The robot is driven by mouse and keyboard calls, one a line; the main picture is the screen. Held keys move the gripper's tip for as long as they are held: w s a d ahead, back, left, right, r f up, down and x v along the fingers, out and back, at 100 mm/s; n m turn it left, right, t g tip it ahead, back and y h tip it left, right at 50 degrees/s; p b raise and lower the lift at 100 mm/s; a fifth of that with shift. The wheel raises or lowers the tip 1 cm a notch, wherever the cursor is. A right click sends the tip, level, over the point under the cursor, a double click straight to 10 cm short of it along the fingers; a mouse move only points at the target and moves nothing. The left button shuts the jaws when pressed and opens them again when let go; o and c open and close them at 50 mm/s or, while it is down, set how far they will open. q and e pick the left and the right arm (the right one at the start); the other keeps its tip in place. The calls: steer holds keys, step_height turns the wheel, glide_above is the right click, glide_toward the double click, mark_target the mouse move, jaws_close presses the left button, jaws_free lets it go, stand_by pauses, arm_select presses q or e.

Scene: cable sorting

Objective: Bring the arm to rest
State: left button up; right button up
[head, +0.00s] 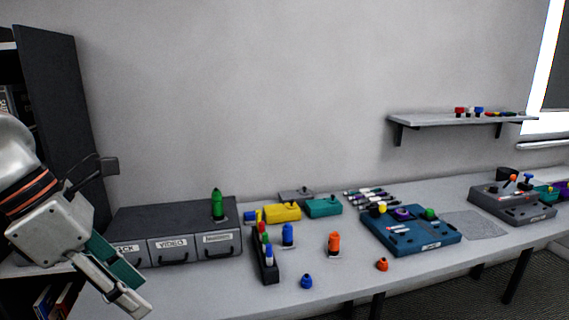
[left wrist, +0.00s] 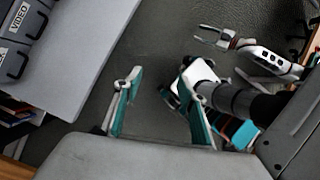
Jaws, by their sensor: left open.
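My left gripper (head: 136,290) is in the lower left of the head view, angled down and right, just in front of the table's left end.
The grey drawer unit (head: 172,216), with a green connector (head: 217,203) on top, stands close to the right of my left gripper. A dark shelf unit (head: 62,110) is behind it. Connectors, a blue panel (head: 405,243) and a grey panel (head: 520,212) fill the table (head: 345,285).

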arm_select(q)
steer(key=s+d+r+n+g+h, duration=0.15)
steer(key=d+n+g+h, duration=0.3)
steer(key=d+h, duration=1.25)
steer(key=w+a+f+n+t, duration=0.1)
steer(key=w+f+n+t, duration=0.4)
steer(key=w+n+t, duration=0.65)
steer(key=w+a+f+n+t+y, duration=0.1)
steer(key=a+f+n+t+y, duration=0.25)
steer(key=f+n+y, duration=0.4)
steer(key=w+a+f+n+t+y, duration=0.1)
steer(key=a+f+n+t+y, duration=0.3)
steer(key=f+n, duration=0.5)
steer(key=s+a+f+n+g+y, duration=0.2)
steer(key=s+f, duration=0.3)
steer(key=f, duration=0.4)
steer(key=s+a+f+n+g+y, duration=0.1)
steer(key=s+f+n, duration=0.4)
steer(key=f, duration=0.5)
steer(key=s+a+f+n+g+y, duration=0.2)
steer(key=s+f, duration=0.4)
steer(key=f, duration=0.4)
steer(key=shift+s+a+n+g+y, duration=0.35)
steer(key=shift+a+n+y, duration=0.35)
steer(key=shift+y, duration=0.55)
arm_select(e)
steer(key=shift+w, duration=0.45)
